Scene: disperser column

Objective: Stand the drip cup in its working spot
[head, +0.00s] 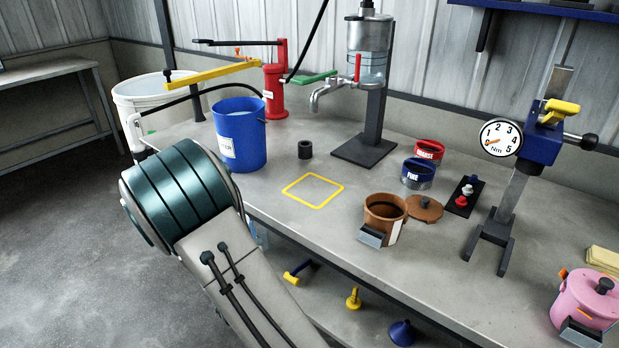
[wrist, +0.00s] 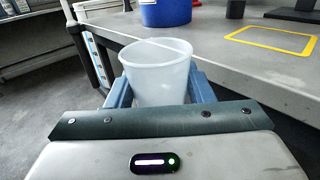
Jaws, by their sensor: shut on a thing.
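A translucent white cup (wrist: 157,77), which I take to be the drip cup, is upright between the blue fingers of my gripper (wrist: 160,88). My gripper is shut on it. In the wrist view the cup is in front of the bench edge.
A blue bucket (head: 239,135) stands left of the outline, by a red hand pump (head: 275,90). A brown pot (head: 385,212) and its lid (head: 425,208) are to the right. A gauge stand (head: 510,180) is further right.

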